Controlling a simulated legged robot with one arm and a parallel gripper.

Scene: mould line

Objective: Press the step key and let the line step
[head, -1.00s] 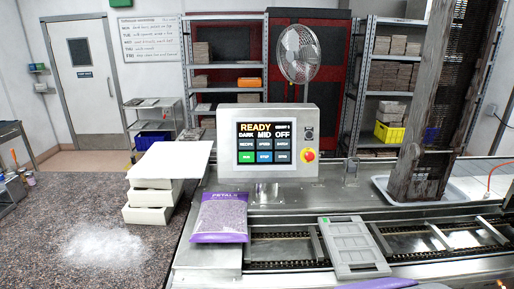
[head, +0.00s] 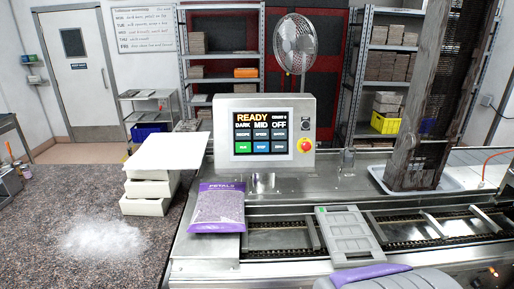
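The control panel (head: 219,137) stands upright behind the line. Its screen reads READY, with DARK, MID and OFF below. The blue key (head: 261,147) in the bottom row, which looks like the step key, sits between a green key (head: 242,147) and a darker one. A red stop knob on yellow (head: 305,145) is at the panel's right. A grey mould (head: 348,235) lies across the chain line (head: 282,239). My gripper is not in view; a purple and grey part at the bottom right looks like my own arm.
A purple petal bag (head: 217,208) lies on the metal deck in front of the panel. White blocks (head: 147,206) under a white sheet (head: 164,151) stand to its left. A dark tall post (head: 412,130) stands in a white tray at right. A fan (head: 294,42) is behind.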

